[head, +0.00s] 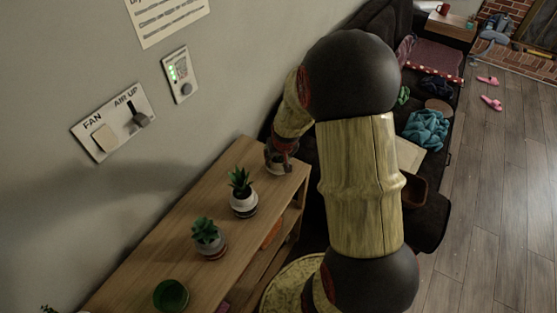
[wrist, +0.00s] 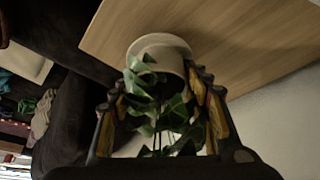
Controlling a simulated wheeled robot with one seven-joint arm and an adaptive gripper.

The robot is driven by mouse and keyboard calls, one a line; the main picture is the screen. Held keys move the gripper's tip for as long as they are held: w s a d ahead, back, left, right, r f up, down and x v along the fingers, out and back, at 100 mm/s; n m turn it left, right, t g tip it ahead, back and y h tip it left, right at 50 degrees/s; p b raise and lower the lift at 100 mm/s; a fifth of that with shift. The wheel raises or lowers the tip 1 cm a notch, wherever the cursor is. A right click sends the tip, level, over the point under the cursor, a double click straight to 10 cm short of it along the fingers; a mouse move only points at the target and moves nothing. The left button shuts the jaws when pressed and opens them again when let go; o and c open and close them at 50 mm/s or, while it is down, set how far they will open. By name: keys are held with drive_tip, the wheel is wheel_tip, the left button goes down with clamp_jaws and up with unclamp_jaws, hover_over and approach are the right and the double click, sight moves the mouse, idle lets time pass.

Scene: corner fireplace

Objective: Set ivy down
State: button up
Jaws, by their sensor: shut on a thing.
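The ivy (wrist: 160,107) is a trailing green plant in a pale round pot (wrist: 157,43), seen in the wrist view between my fingers. My gripper (wrist: 163,88) has a finger on each side of the pot and is shut on it. In the head view my gripper (head: 279,158) is at the far end of the wooden shelf (head: 146,248), with a bit of the pot visible below it. I cannot tell whether the pot's base touches the shelf top. The ivy leaves are hidden in the head view.
Two potted succulents, one spiky (head: 243,203) and one rosette (head: 208,242), stand along the shelf, with a green bowl (head: 171,295) nearer. A dark sofa (head: 433,190) with clothes lies right of the shelf. Wall switches (head: 114,124) are at left.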

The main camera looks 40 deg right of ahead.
drive_tip(key=shift+f, duration=0.25)
drive_tip(key=shift+f, duration=0.15)
drive_tip(key=o, duration=1.3)
drive_tip(key=shift+o, duration=0.2)
